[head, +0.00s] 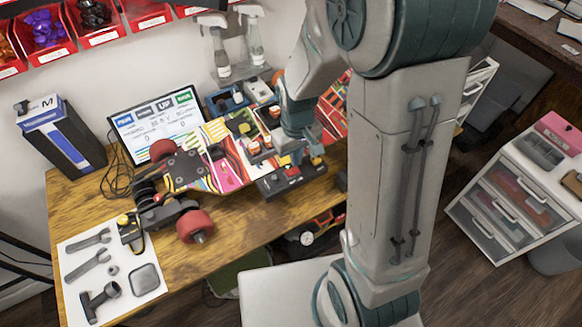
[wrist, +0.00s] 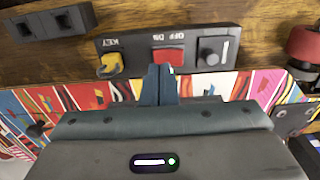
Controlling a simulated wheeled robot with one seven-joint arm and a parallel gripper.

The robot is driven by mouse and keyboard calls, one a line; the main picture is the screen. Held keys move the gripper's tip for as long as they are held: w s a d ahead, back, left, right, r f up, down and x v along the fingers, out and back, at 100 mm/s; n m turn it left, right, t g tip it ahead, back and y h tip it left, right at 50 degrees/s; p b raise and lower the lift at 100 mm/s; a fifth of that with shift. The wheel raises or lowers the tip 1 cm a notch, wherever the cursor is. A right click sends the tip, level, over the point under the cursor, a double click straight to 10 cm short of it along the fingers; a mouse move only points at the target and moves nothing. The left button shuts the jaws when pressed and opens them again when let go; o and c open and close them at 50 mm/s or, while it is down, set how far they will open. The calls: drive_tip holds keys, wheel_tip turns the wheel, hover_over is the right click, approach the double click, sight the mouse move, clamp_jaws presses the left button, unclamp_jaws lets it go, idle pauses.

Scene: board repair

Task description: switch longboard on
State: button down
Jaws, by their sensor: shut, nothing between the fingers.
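The longboard (head: 228,178) with its colourful deck and red wheels lies on the wooden table; its deck also crosses the wrist view (wrist: 252,86). A black control panel (head: 268,188) sits at the deck's near edge. In the wrist view the panel (wrist: 134,43) carries a yellow key (wrist: 111,64), a red rocker switch (wrist: 168,55) marked OFF and ON, and a dark knob (wrist: 212,50). My gripper (wrist: 161,70) is shut and empty, its tips at the red switch's lower edge in the picture. I cannot tell whether they touch it. In the head view my arm partly hides the deck.
A monitor (head: 155,125) stands behind the longboard, with a blue-black box (head: 68,140) to its left. Spray bottles (head: 216,50) stand at the back. A white mat (head: 112,283) with tools lies front left. A black socket block (wrist: 50,20) is near the panel.

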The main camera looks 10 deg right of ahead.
drive_tip(key=shift+r+p, duration=1.45)
drive_tip(key=shift+r, duration=0.85)
wheel_tip(320, 180, up, 9)
drive_tip(key=m+t, duration=0.2)
hover_over(296, 170)
drive_tip(key=s+d, duration=0.2)
drive_tip(key=s, duration=0.2)
drive_tip(key=s+d+r+m+t, duration=0.1)
drive_tip(key=s+d+r+m, duration=0.1)
drive_tip(key=s+r, duration=0.5)
drive_tip(key=shift+s+d+t, duration=0.3)
drive_tip(key=shift+s+t, duration=0.1)
